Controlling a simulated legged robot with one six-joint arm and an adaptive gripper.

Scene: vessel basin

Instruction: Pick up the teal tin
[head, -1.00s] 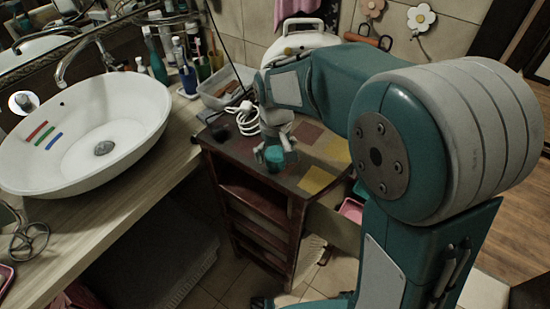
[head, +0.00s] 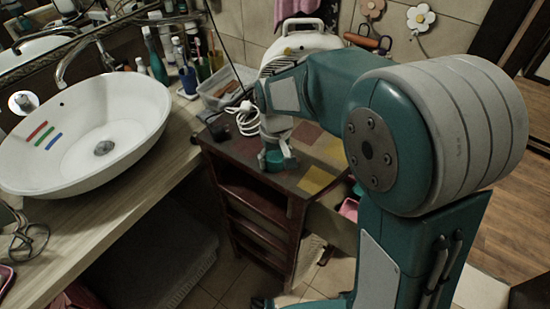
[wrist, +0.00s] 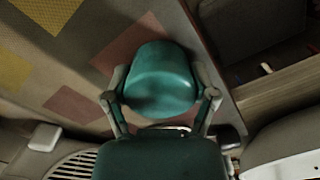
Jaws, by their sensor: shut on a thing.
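The teal tin (head: 274,161) stands on top of the dark red cabinet (head: 240,148), near its front edge. My gripper (head: 276,158) points down over the tin, with a finger on each side of it. In the wrist view the tin (wrist: 161,80) sits between the two grey fingers of my gripper (wrist: 160,98), which are shut on it. The tin's underside is hidden, so I cannot tell whether it touches the cabinet top.
A white cable (head: 246,120) lies behind the tin. A clear plastic box (head: 225,90) and a white heater (head: 298,45) stand farther back. The white basin (head: 90,125) is on the counter at left. An open drawer (head: 335,222) juts out at right.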

